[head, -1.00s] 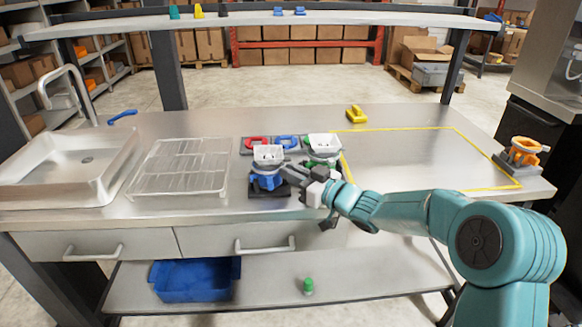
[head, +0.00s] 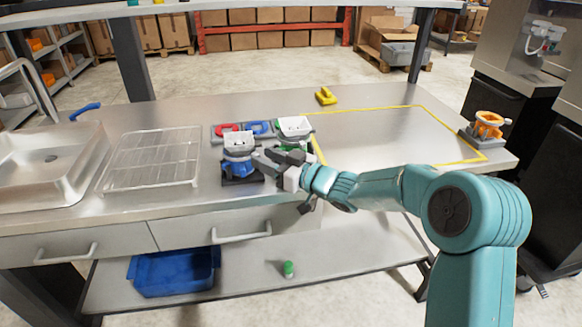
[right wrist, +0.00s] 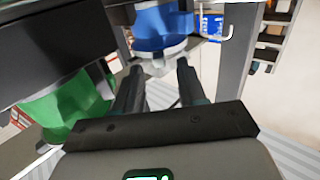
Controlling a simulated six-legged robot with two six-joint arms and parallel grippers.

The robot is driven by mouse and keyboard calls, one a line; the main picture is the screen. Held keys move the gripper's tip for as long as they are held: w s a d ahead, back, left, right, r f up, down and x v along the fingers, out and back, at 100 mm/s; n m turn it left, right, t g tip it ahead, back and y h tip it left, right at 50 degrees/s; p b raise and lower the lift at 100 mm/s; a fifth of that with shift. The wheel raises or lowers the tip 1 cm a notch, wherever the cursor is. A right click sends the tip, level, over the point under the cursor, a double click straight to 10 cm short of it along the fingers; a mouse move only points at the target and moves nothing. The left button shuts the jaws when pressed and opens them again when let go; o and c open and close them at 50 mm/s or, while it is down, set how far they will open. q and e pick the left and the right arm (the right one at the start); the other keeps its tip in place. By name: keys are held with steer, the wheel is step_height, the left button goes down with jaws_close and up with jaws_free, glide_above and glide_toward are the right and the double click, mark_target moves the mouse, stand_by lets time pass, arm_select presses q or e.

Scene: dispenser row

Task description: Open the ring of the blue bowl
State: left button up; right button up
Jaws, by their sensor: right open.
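The blue bowl (head: 238,168) stands upright on a dark base near the front edge of the bench, with a pale square-topped part (head: 239,142) over it. My right gripper (head: 260,158) is just right of it, pointing left toward it, open and empty. In the right wrist view the two fingers (right wrist: 158,80) are apart, and the blue bowl (right wrist: 163,28) lies beyond their tips with a pale rim part against it. Whether a finger touches it I cannot tell. The ring is too small to make out clearly. My left gripper is not in view.
A similar green bowl (right wrist: 68,112) stands close behind my right gripper, under a white top (head: 294,127). A wire rack (head: 150,160) and sink are left. The yellow-outlined area (head: 380,138) is clear; an orange bowl (head: 487,124) stands far right.

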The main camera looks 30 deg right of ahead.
steer(key=v, duration=1.5)
steer(key=shift+s+b, duration=0.2)
steer(key=shift+b, duration=0.1)
steer(key=shift+d+r, duration=0.1)
